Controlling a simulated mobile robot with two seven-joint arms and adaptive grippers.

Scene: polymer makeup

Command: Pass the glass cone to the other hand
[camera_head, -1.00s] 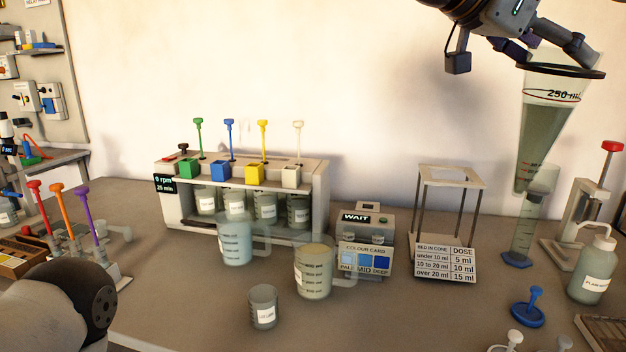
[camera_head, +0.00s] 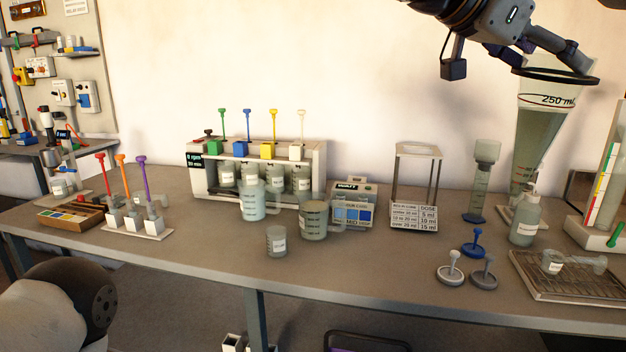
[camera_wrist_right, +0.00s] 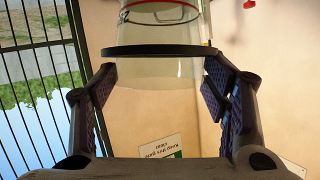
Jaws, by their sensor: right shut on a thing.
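The glass cone (camera_head: 540,125) is a tall clear tapering vessel with a black ring near its wide top and a "250 ml" mark. It hangs wide end up, in the air above the right part of the bench. My right gripper (camera_head: 540,58) is shut on its upper part. In the right wrist view, the fingers of the gripper (camera_wrist_right: 160,85) stand on either side of the clear cone (camera_wrist_right: 160,70). The cone's lower end overlaps things behind it and is hard to make out. My left gripper is out of view; only a rounded grey link of that arm shows at lower left.
Below the cone are a wash bottle (camera_head: 524,222), a clear cylinder (camera_head: 481,180) and a grey tray (camera_head: 575,278). An empty frame stand (camera_head: 415,185) is left of them. Beakers and a stirrer rack (camera_head: 318,160) fill the middle. The bench front (camera_head: 200,255) is mostly clear.

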